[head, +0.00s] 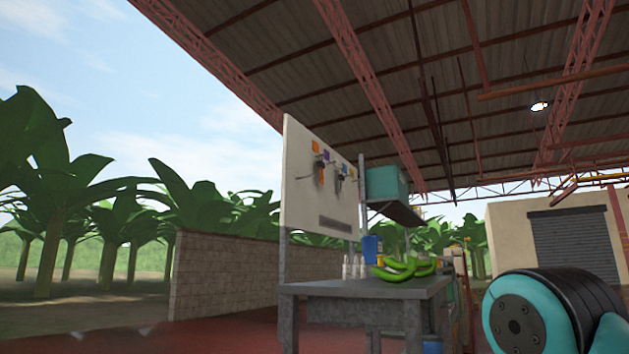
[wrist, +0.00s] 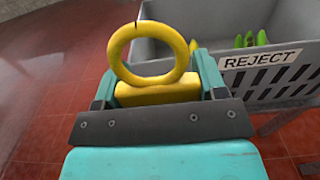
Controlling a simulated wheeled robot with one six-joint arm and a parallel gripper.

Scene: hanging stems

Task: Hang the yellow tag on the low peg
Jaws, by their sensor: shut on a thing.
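The yellow tag (wrist: 152,92) is in my gripper (wrist: 157,84) in the wrist view. Its block-shaped body sits between the two teal fingers, which are shut on it, and its ring (wrist: 178,72) stands up beyond them. In the head view a white board (head: 305,205) stands behind a grey table. Small dark pegs and hanging items show on the board, but they are too small to tell which is the low peg. My gripper and the tag do not show in the head view.
A grey crate marked REJECT (wrist: 285,78), with green fruit inside, stands close beyond the tag. The grey table (head: 375,288) holds green bananas (head: 400,268) and small bottles. A teal box (head: 387,184) sits on a shelf right of the board. Red floor lies open at left.

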